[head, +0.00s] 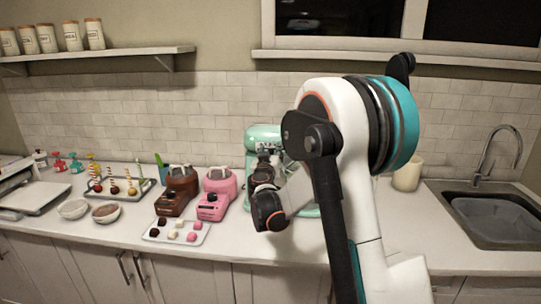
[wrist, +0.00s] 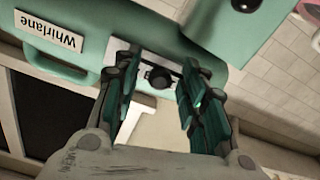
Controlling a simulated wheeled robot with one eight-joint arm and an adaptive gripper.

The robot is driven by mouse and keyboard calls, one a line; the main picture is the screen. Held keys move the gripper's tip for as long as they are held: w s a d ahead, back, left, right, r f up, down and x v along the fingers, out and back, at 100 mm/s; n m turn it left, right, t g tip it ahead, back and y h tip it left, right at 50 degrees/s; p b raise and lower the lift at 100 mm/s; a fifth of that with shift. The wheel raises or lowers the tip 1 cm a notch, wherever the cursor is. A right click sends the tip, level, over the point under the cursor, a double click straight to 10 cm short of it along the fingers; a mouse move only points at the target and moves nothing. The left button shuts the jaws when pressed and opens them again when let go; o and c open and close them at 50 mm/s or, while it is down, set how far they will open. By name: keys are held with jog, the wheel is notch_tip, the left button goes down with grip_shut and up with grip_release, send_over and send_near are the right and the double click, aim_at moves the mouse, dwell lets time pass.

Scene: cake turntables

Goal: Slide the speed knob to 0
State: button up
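The mint-green stand mixer (head: 260,132) stands on the counter, partly hidden behind my arm in the head view. Its side fills the upper part of the wrist view, with a white "Whirlane" label (wrist: 48,31). The black round speed knob (wrist: 158,77) sits on a pale slot plate on the mixer's side. My gripper (wrist: 160,66) is open, with one finger on each side of the knob and visible gaps to it. In the head view my gripper (head: 266,160) is small and dark in front of the mixer. No scale numbers are readable.
A pink machine (head: 216,190) and a brown machine (head: 177,190) stand left of the mixer, behind a tray of sweets (head: 160,236). A cream canister (head: 407,175) and a sink (head: 490,215) are to the right.

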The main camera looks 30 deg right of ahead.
grip_shut()
jog(key=w+a, duration=0.2)
jog(key=a, duration=0.1)
jog(key=shift+w+a, duration=0.15)
jog(key=shift+a, duration=0.05)
jog(key=shift+c, duration=0.5)
grip_release()
jog(key=shift+o, duration=0.5)
jog(key=shift+w+a, duration=0.1)
jog(key=shift+a, duration=0.05)
